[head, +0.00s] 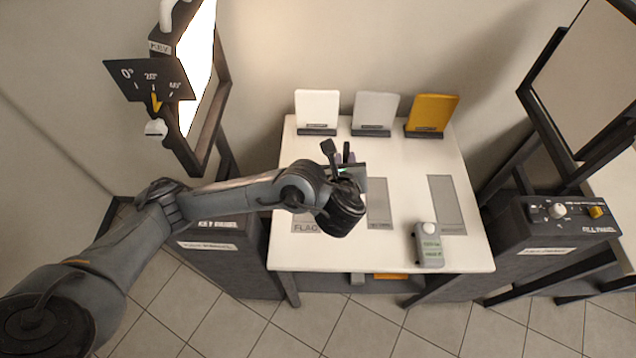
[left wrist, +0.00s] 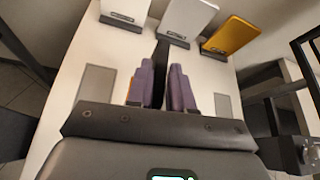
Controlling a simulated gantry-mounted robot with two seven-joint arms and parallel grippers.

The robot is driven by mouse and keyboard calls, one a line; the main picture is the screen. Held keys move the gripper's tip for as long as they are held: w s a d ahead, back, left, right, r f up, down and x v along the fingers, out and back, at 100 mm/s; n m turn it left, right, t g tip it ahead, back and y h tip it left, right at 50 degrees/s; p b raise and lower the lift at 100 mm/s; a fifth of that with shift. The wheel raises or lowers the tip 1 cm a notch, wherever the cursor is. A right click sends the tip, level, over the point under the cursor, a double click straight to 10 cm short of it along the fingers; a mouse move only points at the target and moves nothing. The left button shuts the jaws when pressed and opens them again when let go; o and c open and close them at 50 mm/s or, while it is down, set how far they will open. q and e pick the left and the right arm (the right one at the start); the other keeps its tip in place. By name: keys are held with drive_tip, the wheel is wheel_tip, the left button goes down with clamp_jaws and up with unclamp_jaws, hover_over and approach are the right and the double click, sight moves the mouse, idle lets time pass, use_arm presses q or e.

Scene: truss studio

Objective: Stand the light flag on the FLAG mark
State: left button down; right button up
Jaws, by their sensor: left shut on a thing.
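My left gripper (head: 345,160) is above the white table, over the space behind the FLAG mark (head: 305,226). Its purple fingers (left wrist: 162,88) are shut on a narrow dark piece, which I take to be the light flag (left wrist: 161,60), seen nearly edge-on. The flag's lower part is hidden by the gripper in the left wrist view. The FLAG mark is a grey patch at the table's front left, partly hidden by my left arm in the head view. My right gripper is in neither view.
White (head: 317,107), grey (head: 375,110) and gold (head: 432,112) panels stand along the table's back. Two more grey marks lie at the middle (head: 378,203) and right (head: 447,205). A meter with a white dome (head: 429,250) is at the front right. A lit panel (head: 196,65) stands left.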

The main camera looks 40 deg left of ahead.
use_arm(q)
drive_tip(key=r+p, duration=0.2)
drive_tip(key=w+r+n+p, duration=0.1)
drive_tip(key=shift+w+d+r+y, duration=0.1)
drive_tip(key=shift+d+y, duration=0.25)
drive_tip(key=shift+y, duration=0.05)
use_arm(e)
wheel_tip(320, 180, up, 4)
use_arm(q)
drive_tip(key=s+a+f+b, duration=0.5)
drive_tip(key=a+f, duration=0.4)
drive_tip(key=f, duration=0.1)
drive_tip(key=shift+s+a+f+g, duration=0.2)
drive_tip(key=shift+f+g, duration=0.1)
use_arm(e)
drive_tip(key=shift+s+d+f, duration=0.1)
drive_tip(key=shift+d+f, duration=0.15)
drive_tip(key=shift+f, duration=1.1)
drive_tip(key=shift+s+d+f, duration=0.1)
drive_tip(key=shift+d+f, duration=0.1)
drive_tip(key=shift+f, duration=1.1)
use_arm(q)
drive_tip(key=shift+f+b, duration=0.2)
drive_tip(key=shift+b, duration=0.15)
drive_tip(key=c, duration=1)
unclamp_jaws()
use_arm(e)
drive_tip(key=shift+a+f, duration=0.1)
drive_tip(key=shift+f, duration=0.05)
